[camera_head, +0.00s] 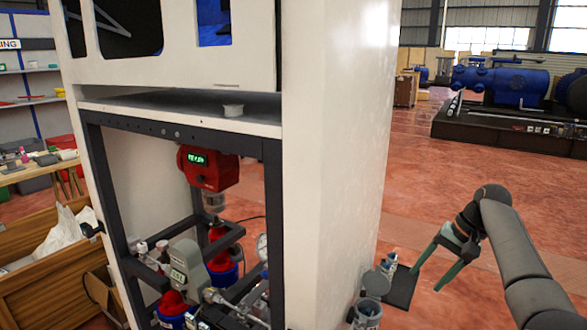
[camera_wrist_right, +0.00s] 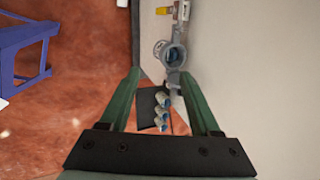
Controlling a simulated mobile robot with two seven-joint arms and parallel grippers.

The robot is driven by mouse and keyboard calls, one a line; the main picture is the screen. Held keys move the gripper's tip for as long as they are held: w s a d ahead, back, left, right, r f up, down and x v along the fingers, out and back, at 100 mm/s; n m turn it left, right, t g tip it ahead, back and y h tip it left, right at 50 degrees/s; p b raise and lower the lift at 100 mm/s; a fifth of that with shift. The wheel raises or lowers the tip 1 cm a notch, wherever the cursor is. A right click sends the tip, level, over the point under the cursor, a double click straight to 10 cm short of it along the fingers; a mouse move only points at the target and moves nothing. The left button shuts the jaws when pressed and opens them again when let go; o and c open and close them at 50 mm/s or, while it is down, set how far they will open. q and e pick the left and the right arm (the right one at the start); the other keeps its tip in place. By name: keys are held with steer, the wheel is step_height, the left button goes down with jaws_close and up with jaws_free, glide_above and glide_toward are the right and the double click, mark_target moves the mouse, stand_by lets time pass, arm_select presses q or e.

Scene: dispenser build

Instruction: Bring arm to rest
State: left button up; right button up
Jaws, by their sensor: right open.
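My right arm (camera_head: 515,250) comes in from the right in the head view, bent at a dark joint. My right gripper (camera_head: 428,274) hangs to the right of the white cabinet, its green fingers apart and empty. In the right wrist view, the open right gripper (camera_wrist_right: 160,95) shows its two fingers on either side of a gap, with nothing between the tips. My left gripper is in neither view.
The tall white dispenser cabinet (camera_head: 335,150) fills the middle, holding a red device (camera_head: 210,168) with a green display. Grey pipe fittings (camera_head: 370,300) stand low beside its right side. A blue stand (camera_wrist_right: 25,50) shows in the wrist view. Open red floor (camera_head: 440,190) lies to the right.

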steer(key=s+f+n+t+h, duration=0.1)
steer(key=s+f+h, duration=0.1)
steer(key=f, duration=0.8)
steer(key=s+f+n+t+h, duration=0.1)
steer(key=s+f, duration=0.2)
steer(key=f, duration=0.7)
steer(key=s+a+f+n+t, duration=0.2)
steer(key=s+a+f+n, duration=0.2)
steer(key=s+a+f, duration=0.5)
steer(key=s+a+r+n+t+y, duration=0.15)
steer(key=s+a, duration=0.25)
steer(key=s, duration=0.6)
steer(key=s+a+r+n+t+y, duration=0.15)
steer(key=s+a, duration=0.25)
steer(key=s, duration=0.5)
arm_select(q)
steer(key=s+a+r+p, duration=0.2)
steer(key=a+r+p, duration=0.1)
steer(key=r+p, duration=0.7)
steer(key=p, duration=0.3)
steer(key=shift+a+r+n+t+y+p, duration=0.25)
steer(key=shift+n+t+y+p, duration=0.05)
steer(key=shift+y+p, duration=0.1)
arm_select(e)
steer(key=s+d+r+h, duration=0.1)
steer(key=s+d+r, duration=0.1)
steer(key=r, duration=0.8)
steer(key=shift+d+r+m+t+h, duration=0.15)
steer(key=shift+d+m+t+h, duration=0.2)
steer(key=shift+d, duration=0.3)
